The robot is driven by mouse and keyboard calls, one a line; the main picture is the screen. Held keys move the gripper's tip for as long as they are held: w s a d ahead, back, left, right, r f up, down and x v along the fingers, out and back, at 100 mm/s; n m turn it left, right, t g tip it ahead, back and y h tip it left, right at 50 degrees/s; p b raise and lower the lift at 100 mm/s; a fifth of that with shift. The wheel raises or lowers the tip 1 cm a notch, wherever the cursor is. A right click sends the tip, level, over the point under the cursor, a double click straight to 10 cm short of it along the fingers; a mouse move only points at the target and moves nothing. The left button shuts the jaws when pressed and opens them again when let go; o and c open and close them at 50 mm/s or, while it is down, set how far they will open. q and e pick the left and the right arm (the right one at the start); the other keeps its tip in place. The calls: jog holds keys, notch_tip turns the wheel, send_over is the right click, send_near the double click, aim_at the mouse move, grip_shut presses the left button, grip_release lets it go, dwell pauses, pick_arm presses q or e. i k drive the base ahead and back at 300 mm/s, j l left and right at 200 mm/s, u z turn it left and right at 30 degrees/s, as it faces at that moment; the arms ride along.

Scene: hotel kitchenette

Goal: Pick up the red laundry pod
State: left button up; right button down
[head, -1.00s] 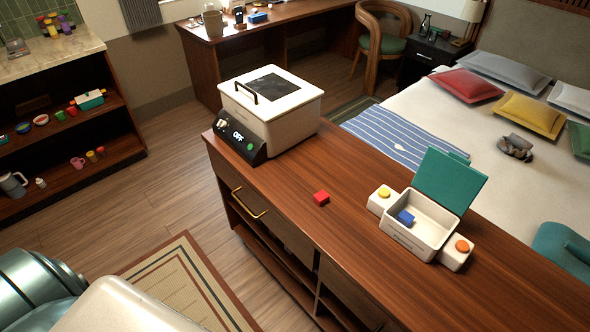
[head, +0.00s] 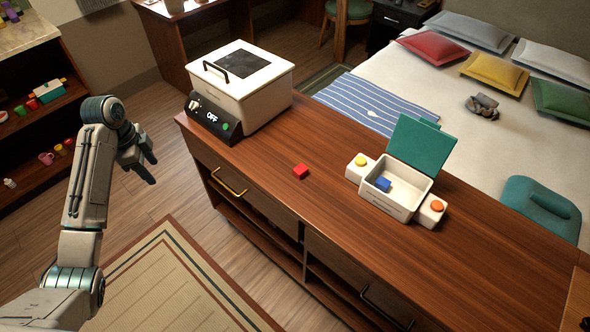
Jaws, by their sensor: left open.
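My left gripper (head: 148,170) is open and empty, over the floor to the left of the counter and well apart from the pod. Its dark fingers point down and to the right. My right gripper is not in the head view.
A white machine (head: 262,103) with a dark lid window and an "OFF" panel stands at the counter's left end. Drawer handles (head: 228,182) stick out from the counter front.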

aim_at(300, 171)
jog(key=j+z, duration=0.85)
jog(key=k+j+z, duration=0.1)
jog(key=j+z, duration=0.3)
